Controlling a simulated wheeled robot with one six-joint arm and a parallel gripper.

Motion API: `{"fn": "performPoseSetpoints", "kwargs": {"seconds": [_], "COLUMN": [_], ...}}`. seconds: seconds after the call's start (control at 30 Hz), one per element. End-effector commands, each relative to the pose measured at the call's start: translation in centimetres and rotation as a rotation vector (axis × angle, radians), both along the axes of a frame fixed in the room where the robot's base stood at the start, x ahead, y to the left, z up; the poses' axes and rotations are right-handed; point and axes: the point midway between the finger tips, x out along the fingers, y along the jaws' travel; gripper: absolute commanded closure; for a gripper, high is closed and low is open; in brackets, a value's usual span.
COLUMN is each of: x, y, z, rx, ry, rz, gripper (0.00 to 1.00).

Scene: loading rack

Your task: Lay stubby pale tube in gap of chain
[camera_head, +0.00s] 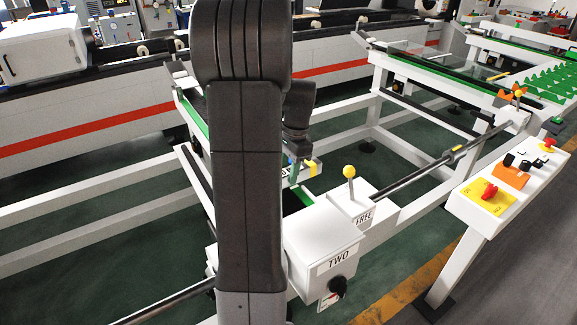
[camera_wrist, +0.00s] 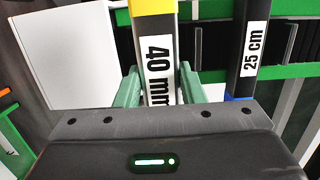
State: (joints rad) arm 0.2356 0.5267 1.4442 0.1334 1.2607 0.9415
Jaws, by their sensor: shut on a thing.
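A pale tube (camera_wrist: 153,25) with a yellow end and a "40 mm" label is between the green fingers of my gripper (camera_wrist: 160,88) in the wrist view. My gripper is shut on it. Its far end runs out of the top of that view. In the head view my own arm hides most of my gripper (camera_head: 294,172), and only a little of the tube's yellow end (camera_head: 311,168) shows. A green toothed strip (camera_head: 550,82) lies on the rack at the far right; I cannot tell if it is the chain, and I make out no gap.
A white box (camera_head: 320,245) marked "TWO" and a yellow-knobbed lever (camera_head: 349,173) marked "FREE" stand near my arm. A control panel (camera_head: 505,185) is at the right.

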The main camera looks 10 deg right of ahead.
Motion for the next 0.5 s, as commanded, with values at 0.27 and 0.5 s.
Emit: {"fn": "performPoseSetpoints", "kwargs": {"seconds": [0.27, 0.5], "x": [-0.1, -0.1], "y": [0.0, 0.0], "z": [-2.8, -4.7], "rx": [-0.001, -0.001], "ry": [0.002, 0.000], "rz": [0.001, 0.001], "gripper": [1.00, 1.00]}}
